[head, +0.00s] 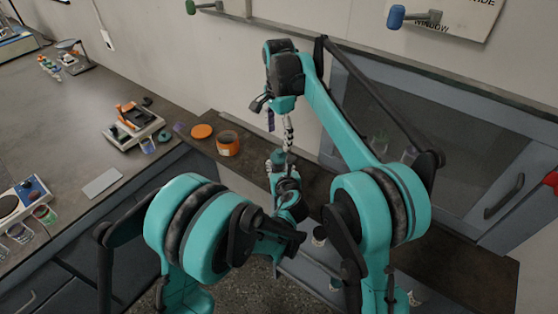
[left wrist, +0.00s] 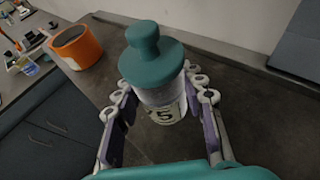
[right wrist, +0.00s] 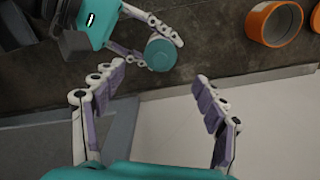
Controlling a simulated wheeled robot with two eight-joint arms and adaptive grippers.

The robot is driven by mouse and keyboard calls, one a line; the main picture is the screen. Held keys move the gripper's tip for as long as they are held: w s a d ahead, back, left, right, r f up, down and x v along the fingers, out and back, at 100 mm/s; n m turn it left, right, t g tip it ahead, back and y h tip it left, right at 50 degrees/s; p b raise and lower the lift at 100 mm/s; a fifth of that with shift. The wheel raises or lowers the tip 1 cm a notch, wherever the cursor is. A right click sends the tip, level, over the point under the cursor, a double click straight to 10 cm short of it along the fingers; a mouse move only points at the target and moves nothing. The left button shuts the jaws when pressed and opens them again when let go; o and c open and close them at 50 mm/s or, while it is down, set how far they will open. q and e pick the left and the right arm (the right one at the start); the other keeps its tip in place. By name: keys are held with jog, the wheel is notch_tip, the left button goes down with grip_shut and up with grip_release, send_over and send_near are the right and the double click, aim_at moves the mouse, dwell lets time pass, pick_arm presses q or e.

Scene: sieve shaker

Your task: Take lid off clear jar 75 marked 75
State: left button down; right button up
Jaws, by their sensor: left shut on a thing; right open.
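The clear jar (left wrist: 168,108) stands upright on the dark counter in the left wrist view, its label partly covered so that only a "5" reads clearly. Its teal knobbed lid (left wrist: 150,62) sits on top. My left gripper (left wrist: 158,98) is shut on the jar's body, one finger on each side below the lid. In the right wrist view the lid (right wrist: 160,54) shows from above, beside the left gripper's fingers. My right gripper (right wrist: 162,85) is open and empty, apart from the lid. In the head view my right gripper (head: 279,124) hangs above the lid (head: 278,157).
An open orange-walled container (head: 228,145) stands on the counter left of the jar, with a flat orange round piece (head: 202,131) behind it. A wall rises behind the counter. An orange-and-white balance (head: 134,125) stands on the left bench. A glass-fronted cabinet (head: 400,130) is at right.

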aim_at(279, 151)
notch_tip(279, 151, up, 5)
jog(key=m, duration=0.8)
jog(key=shift+m, duration=0.3)
notch_tip(279, 151, down, 12)
jog(key=shift+f, duration=0.1)
jog(key=c, duration=1.4)
jog(key=shift+r, duration=0.2)
jog(key=shift+r, duration=1)
